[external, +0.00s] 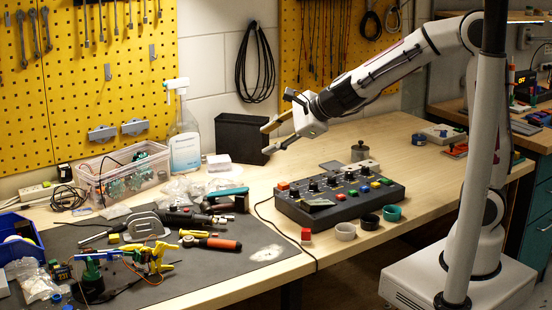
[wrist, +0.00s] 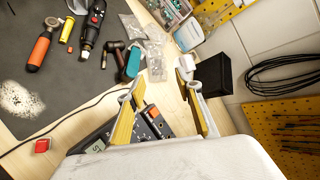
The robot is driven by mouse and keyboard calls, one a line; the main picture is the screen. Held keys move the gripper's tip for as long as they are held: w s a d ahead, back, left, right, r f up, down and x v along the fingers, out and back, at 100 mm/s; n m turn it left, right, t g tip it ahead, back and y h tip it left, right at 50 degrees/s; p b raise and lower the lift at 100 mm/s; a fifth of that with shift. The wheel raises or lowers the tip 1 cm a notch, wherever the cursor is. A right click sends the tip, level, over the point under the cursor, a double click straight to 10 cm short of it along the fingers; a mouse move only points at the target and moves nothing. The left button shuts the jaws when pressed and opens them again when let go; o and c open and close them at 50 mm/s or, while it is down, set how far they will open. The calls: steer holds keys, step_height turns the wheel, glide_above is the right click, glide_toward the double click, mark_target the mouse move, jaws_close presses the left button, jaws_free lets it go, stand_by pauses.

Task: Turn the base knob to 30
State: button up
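The black control box (external: 352,205) sits on the wooden bench with a row of dark knobs (external: 331,181) and several coloured buttons on its sloped top. The knob labels and pointer settings are too small to read, so I cannot tell which knob is the base knob. A small display (external: 318,203) is at the box's front left; it shows partly in the wrist view (wrist: 97,147). My gripper (external: 266,139) is open and empty, high above the bench behind and left of the box. In the wrist view its yellow-padded fingers (wrist: 160,88) are apart and partly hide the box.
A black bin (external: 242,138) and spray bottle (external: 185,140) stand behind. Tools cover the dark mat (external: 240,265) at left.

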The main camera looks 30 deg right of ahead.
steer(key=a+n+y, duration=0.1)
steer(key=a+n, duration=0.2)
steer(key=n, duration=0.1)
steer(key=n+g+h, duration=0.5)
steer(key=n, duration=1.2)
glide_toward(295, 189)
steer(key=shift+w+f, duration=0.2)
steer(key=shift+f, duration=0.05)
steer(key=shift+f, duration=0.1)
steer(key=shift+x, duration=3.8)
steer(key=shift+s, duration=0.1)
